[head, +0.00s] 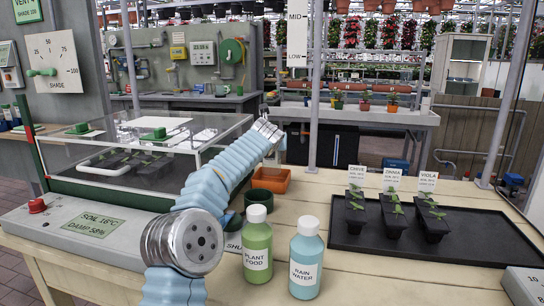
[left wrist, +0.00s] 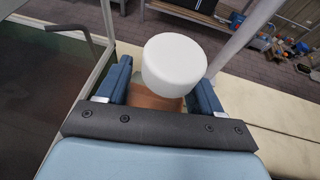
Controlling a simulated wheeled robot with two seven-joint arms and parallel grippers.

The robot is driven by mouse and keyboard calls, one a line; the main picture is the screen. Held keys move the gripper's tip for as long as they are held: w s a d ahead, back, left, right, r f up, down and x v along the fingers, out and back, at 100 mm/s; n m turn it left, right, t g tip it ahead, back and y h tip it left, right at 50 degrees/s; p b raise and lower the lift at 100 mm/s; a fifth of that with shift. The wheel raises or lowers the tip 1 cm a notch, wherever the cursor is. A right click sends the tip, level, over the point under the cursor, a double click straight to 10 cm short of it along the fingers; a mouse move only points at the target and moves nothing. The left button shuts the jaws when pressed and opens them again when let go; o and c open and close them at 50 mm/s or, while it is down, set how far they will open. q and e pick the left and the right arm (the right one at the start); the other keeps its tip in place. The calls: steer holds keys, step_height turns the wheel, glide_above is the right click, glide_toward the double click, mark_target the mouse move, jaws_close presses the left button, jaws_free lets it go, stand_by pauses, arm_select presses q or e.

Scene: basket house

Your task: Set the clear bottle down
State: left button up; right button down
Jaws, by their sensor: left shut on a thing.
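A bottle's round white cap (left wrist: 174,64) stands between the two blue fingers of my left gripper (left wrist: 163,82) in the left wrist view. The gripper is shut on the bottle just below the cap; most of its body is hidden. A brownish patch shows under the cap, and I cannot tell whether it is seen through the bottle. In the head view my left arm reaches up over the bench toward the glass case, and the gripper and held bottle cannot be made out. My right gripper is not in view.
A green plant food bottle (head: 257,246) and a blue rain water bottle (head: 306,260) stand at the bench's front. A black tray (head: 467,252) holds labelled seedlings at right. A glass case (head: 110,165) stands left. An orange pot (head: 271,180) sits behind the bottles. Bare bench (head: 375,283) shows in front.

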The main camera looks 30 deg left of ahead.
arm_select(q)
steer(key=shift+w+a+f, duration=0.1)
steer(key=shift+w+f, duration=0.1)
steer(key=shift+f, duration=0.05)
steer(key=f, duration=0.3)
steer(key=shift+w+a+f, duration=0.2)
steer(key=shift+w, duration=0.15)
steer(key=shift+f, duration=0.25)
steer(key=shift+f, duration=0.15)
steer(key=o, duration=1)
steer(key=shift+o, duration=0.2)
